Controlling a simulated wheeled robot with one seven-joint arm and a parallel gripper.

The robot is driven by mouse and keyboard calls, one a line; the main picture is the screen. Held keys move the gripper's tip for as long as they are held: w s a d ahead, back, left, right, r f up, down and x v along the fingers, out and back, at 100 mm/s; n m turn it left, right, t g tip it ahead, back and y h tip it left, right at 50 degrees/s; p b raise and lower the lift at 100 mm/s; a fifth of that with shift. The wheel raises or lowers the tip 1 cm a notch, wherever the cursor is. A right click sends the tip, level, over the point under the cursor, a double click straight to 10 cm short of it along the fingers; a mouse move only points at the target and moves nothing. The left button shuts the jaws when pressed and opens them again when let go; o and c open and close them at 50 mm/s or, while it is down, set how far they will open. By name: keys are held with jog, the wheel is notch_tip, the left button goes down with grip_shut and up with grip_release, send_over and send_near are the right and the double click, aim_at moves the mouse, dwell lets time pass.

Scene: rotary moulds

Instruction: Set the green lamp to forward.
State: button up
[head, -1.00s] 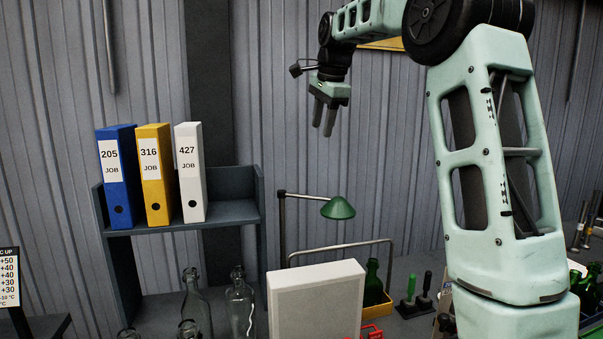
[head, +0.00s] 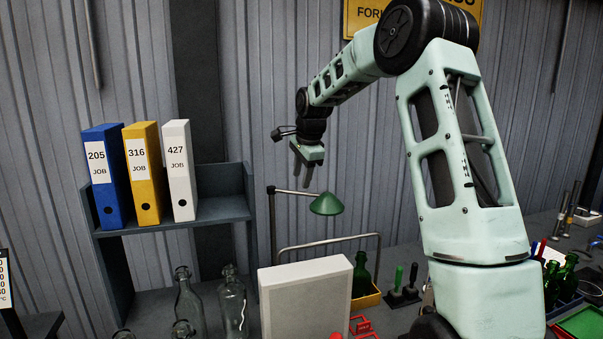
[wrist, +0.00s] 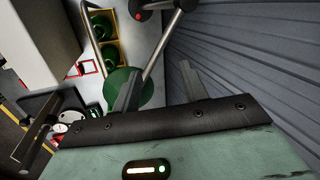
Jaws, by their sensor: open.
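The green lamp (head: 326,204) has a cone shade on a thin arm that reaches right from a dark upright post (head: 272,230) in the head view. Its shade (wrist: 145,95) shows in the wrist view, partly hidden behind the left finger. My gripper (head: 305,183) points down, its fingertips just above the lamp's arm and close to the shade; touching cannot be told. In the wrist view my gripper (wrist: 160,72) is open, fingers apart, with nothing held between them.
A pale box (head: 306,300) stands in front of the lamp. A metal rail (head: 330,240) and a yellow crate (head: 367,299) with green bottles lie below it. A shelf (head: 175,228) with three binders is at left, clear glass bottles (head: 232,300) below. A corrugated wall rises behind.

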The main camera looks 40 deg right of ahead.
jog(key=shift+w+f, duration=0.1)
jog(key=shift+f, duration=0.3)
grip_shut()
